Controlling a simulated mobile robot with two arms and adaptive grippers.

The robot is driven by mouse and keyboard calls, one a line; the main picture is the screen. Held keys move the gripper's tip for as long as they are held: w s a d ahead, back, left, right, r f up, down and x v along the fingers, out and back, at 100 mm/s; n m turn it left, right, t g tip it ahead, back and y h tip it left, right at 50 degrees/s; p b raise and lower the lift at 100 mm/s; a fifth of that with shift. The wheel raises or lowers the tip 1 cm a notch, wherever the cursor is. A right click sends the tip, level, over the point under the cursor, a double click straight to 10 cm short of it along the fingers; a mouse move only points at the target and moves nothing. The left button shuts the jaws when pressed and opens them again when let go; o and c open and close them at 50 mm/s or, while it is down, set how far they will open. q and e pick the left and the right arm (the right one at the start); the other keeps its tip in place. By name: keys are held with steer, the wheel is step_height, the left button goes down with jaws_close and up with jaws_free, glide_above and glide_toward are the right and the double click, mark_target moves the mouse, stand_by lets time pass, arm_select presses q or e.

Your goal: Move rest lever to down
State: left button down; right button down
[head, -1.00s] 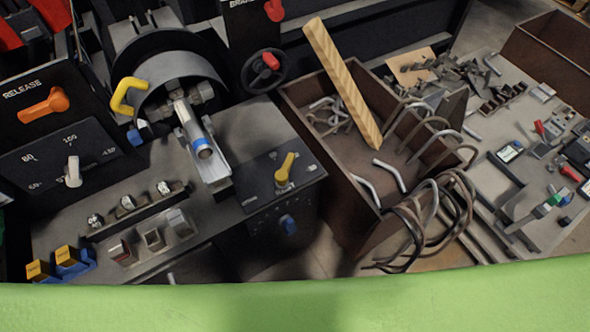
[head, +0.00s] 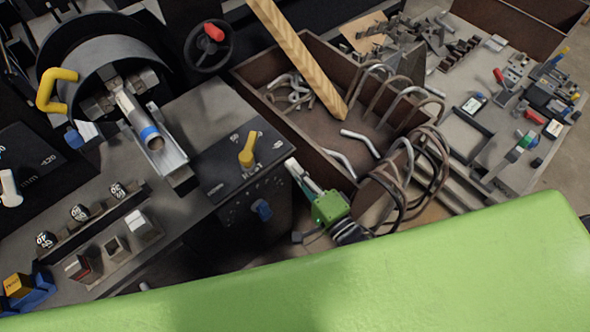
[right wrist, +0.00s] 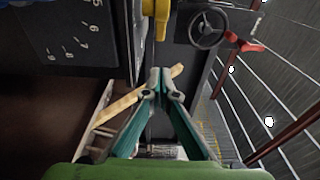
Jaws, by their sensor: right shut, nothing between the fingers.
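A yellow part that looks like this lever (right wrist: 161,20) shows at the top of the right wrist view. My right gripper (head: 291,165) is to the right of the lever, beside the panel, and apart from it. In the right wrist view its fingers (right wrist: 157,76) are together and empty, pointing toward the yellow part. A second, bent yellow handle (head: 50,90) is at the far left of the machine. My left gripper is not in view.
A blue knob (head: 262,210) is on the panel's front face. A brown bin (head: 250,72) with metal hooks and a wooden bar (head: 300,58) lies just right of the gripper. A handwheel with a red knob (head: 213,32) stands behind.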

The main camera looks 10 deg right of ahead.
glide_toward(257, 137)
steer(key=w, duration=0.1)
steer(key=w+d, duration=0.1)
steer(key=w, duration=0.1)
steer(key=shift+w+d+r, duration=0.1)
steer(key=shift+w+d, duration=0.05)
steer(key=shift+d, duration=0.15)
steer(key=a, duration=0.1)
steer(key=w+a, duration=0.1)
steer(key=a, duration=0.1)
steer(key=shift+w, duration=0.3)
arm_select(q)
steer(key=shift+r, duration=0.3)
arm_select(e)
steer(key=shift+w+a, duration=0.15)
steer(key=shift+a, duration=0.25)
arm_select(q)
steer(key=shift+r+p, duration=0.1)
steer(key=shift+p, duration=0.25)
arm_select(e)
steer(key=shift+d, duration=0.1)
